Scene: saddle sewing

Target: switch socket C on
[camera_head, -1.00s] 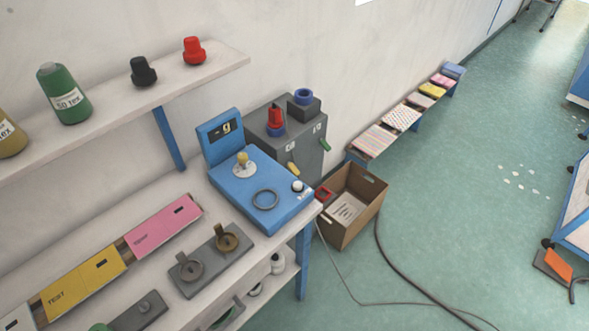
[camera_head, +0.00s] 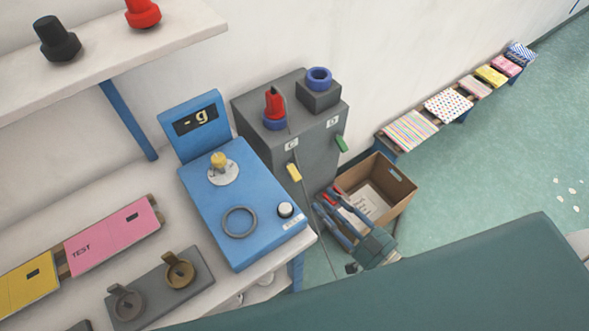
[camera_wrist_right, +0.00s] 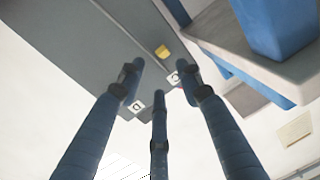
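The grey socket box (camera_head: 250,130) stands behind the blue scale. Label C (camera_head: 292,144) is on its front, with a yellow lever (camera_head: 294,172) below it, tilted. Label D (camera_head: 332,122) is to the right, with a green lever (camera_head: 342,143). A red spool-like piece (camera_head: 273,102) sits in a blue ring on top, on the C side. My right gripper (camera_head: 328,206) is below and right of the yellow lever, apart from it, with fingers spread and empty. In the right wrist view the yellow lever (camera_wrist_right: 162,51) is beyond the open fingers. My left gripper is not in view.
The blue scale (camera_head: 262,190) on the white table is just left of my right gripper. A cardboard box (camera_head: 392,181) stands on the floor behind it. A thin cable runs down the box front. The shelf (camera_head: 190,35) is at upper left.

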